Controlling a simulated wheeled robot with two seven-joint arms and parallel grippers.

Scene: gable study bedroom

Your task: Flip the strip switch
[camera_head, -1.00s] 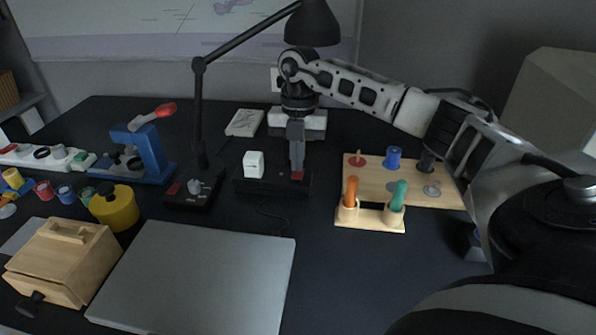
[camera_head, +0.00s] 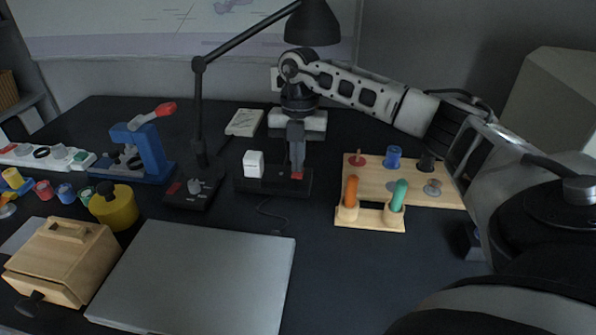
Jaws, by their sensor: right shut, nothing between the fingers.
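The power strip (camera_head: 274,187) is a dark bar on the black desk, left of the wooden peg board. A white plug block (camera_head: 253,164) stands on its left part. A small red switch (camera_head: 297,176) shows at its right part. My right gripper (camera_head: 297,172) points down over the right part of the strip, shut and empty, with its fingertips at the red switch. I cannot tell whether they touch it, and the fingers partly cover the switch. My left gripper is not in view.
A black lamp (camera_head: 199,120) stands left of the strip. A wooden peg board (camera_head: 420,187) and a holder with orange and green handles (camera_head: 370,216) are on the right. A grey laptop (camera_head: 195,275) lies in front. A blue press (camera_head: 150,150) stands at left.

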